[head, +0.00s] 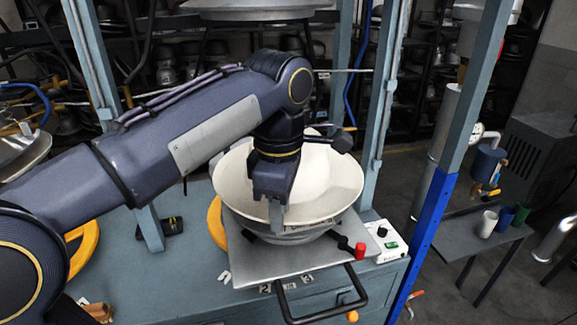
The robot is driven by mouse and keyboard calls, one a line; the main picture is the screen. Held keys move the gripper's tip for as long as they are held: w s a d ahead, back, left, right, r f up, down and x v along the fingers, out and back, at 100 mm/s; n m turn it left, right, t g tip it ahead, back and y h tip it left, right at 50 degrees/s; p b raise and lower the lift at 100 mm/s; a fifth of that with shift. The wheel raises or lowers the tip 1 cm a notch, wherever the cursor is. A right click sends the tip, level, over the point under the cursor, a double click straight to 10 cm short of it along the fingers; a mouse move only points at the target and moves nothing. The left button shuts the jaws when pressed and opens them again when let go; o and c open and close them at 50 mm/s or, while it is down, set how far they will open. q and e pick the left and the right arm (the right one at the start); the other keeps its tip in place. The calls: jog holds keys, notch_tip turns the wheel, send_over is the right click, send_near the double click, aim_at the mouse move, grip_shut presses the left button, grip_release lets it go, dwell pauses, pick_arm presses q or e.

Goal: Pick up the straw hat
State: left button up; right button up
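The straw hat (335,190) is a cream, wide, bowl-like shape in the middle of the head view. It sits on the press's metal mould, above a grey plate (262,271). My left arm reaches across from the left, and my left gripper (277,213) points down at the hat's near brim. The wrist hides part of the hat's middle. The fingers are seen nearly edge-on, so I cannot tell whether they are apart or closed on the brim. My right gripper is not in view.
Blue-grey press posts (382,100) stand around the hat. A black handle (322,310) and a red knob (360,250) are at the plate's front. A control box (386,241) sits at right. A side table with cups (487,224) stands further right.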

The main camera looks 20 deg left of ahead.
pick_arm(q)
jog(key=shift+f, duration=0.5)
grip_shut()
jog(key=shift+r, duration=0.1)
